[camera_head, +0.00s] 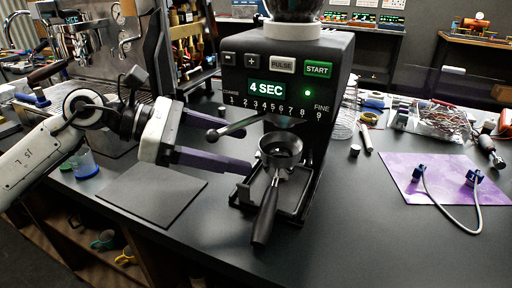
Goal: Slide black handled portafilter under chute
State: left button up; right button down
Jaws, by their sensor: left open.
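The black handled portafilter (267,205) is at the front of the black grinder (300,62), over its drip tray (298,203). Its round basket faces up just below the dark chute area (285,122), and its handle points toward the near table edge. I cannot tell whether the basket is fully seated. My left gripper (249,154) is open, its two long dark fingers reaching right from a white body. The fingertips are left of the basket and appear empty; contact is unclear. My right gripper is not in view.
A dark flat mat (152,194) lies left of the grinder. A purple sheet (443,182) with a cabled part lies right.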

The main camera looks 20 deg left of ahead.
pick_arm(q)
jog(key=p+x, duration=0.1)
jog(key=x, duration=0.7)
jog(key=shift+w+d, duration=0.1)
jog(key=shift+w, duration=0.05)
jog(key=shift+c, duration=0.4)
jog(key=c, duration=1.1)
jog(key=o, duration=1.3)
jog(key=shift+b+v, duration=1)
jog(key=shift+v, duration=4.2)
